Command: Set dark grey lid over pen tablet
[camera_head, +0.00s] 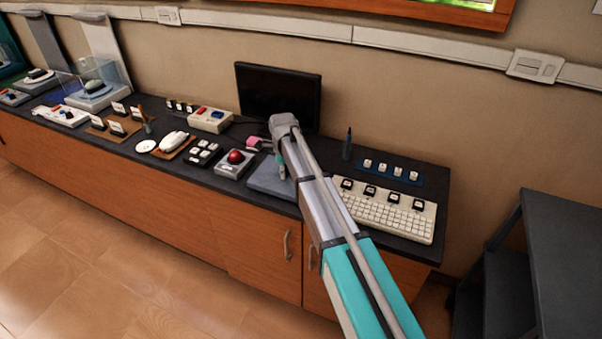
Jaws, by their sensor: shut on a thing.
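My arm reaches in from the bottom right, and its end bends down over the counter. My gripper (282,173) points down at a flat grey slab (262,181) near the counter's front edge, left of the white keyboard. The gripper is shut, and the slab at its fingertips looks like the dark grey lid. The fingers are small and partly behind my arm, so the exact grip is unclear. I cannot tell the pen tablet apart from this slab; it may be hidden beneath it. My arm covers the slab's right side.
A red trackball unit (235,160) sits close left of the slab. The white keyboard (388,212) lies to the right. A black monitor (278,94) stands behind, with a dark upright pointed object (347,145) to its right. Several devices crowd the counter's left.

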